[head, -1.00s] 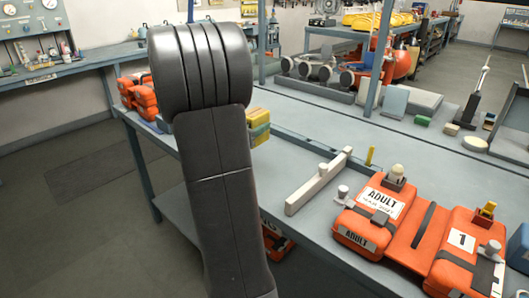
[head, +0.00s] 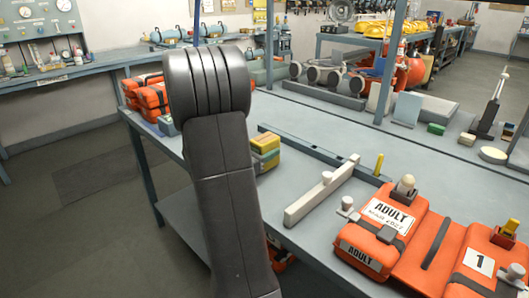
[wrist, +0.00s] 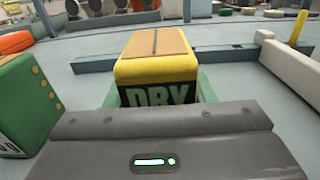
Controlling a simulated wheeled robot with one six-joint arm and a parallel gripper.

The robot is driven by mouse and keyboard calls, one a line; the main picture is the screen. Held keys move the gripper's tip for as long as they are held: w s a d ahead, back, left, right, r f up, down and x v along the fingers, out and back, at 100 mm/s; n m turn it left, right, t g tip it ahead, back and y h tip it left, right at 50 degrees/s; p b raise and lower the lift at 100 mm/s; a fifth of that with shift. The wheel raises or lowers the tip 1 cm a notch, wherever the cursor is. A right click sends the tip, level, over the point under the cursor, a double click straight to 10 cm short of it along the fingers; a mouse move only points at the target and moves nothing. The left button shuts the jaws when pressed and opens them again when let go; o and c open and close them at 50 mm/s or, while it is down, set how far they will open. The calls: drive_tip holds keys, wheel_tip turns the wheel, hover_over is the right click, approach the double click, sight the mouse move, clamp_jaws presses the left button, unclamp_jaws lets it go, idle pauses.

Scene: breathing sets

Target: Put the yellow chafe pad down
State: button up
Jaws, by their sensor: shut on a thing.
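The yellow chafe pad (wrist: 153,70) is a yellow block with a tan top and a dark face reading "DRY", in the wrist view. My gripper (wrist: 157,97) is shut on it, with green parts showing at both sides of the block. In the head view the yellow pad (head: 265,142) shows just right of my dark arm, near the workbench's (head: 330,155) left edge. My arm hides the fingers there. I cannot tell whether the pad touches the bench.
A green box (wrist: 25,105) stands close on the left. A dark rail (head: 310,148) runs behind. Orange packs (head: 150,95) sit at the far left.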

drive_tip(key=shift+f+b, duration=0.3)
drive_tip(key=shift+f, duration=0.05)
drive_tip(key=o, duration=1.3)
drive_tip(key=shift+r, duration=0.1)
drive_tip(key=shift+r+p, duration=0.15)
drive_tip(key=shift+p, duration=0.15)
drive_tip(key=shift+s+a, duration=0.3)
drive_tip(key=b+v, duration=0.1)
drive_tip(key=v, duration=1)
drive_tip(key=shift+s, duration=0.1)
